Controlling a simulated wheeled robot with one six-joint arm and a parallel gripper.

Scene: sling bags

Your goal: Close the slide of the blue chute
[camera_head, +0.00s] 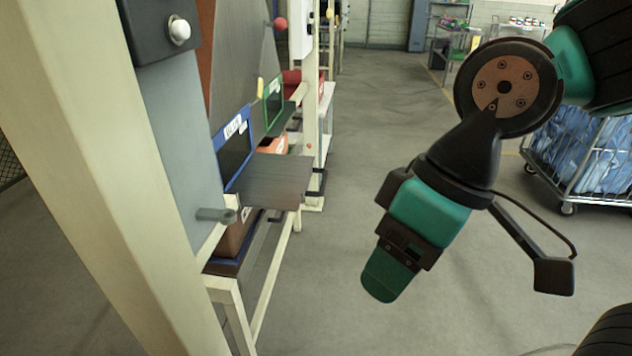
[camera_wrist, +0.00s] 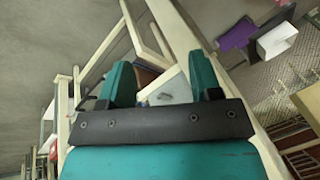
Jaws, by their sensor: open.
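The blue chute (camera_head: 220,138) is a blue-framed opening with a white label, on the rack at the left in the head view. The opening looks dark inside. A flat dark grey plate (camera_head: 272,180) juts out just below it; I cannot tell whether this plate is the slide. A yellow knob (camera_head: 260,87) shows above the frame. My gripper (camera_head: 382,284) hangs over the aisle to the right of the plate, apart from it, pointing down. The wrist view shows two teal fingers spread apart (camera_wrist: 160,82), with nothing held between them.
A cream post (camera_head: 100,150) and a grey panel with a peg (camera_head: 215,215) stand at the near left. A green-framed chute (camera_head: 273,103) is just beyond. A wire cart of blue bags (camera_head: 585,155) stands at the right. The aisle floor (camera_head: 385,120) is clear.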

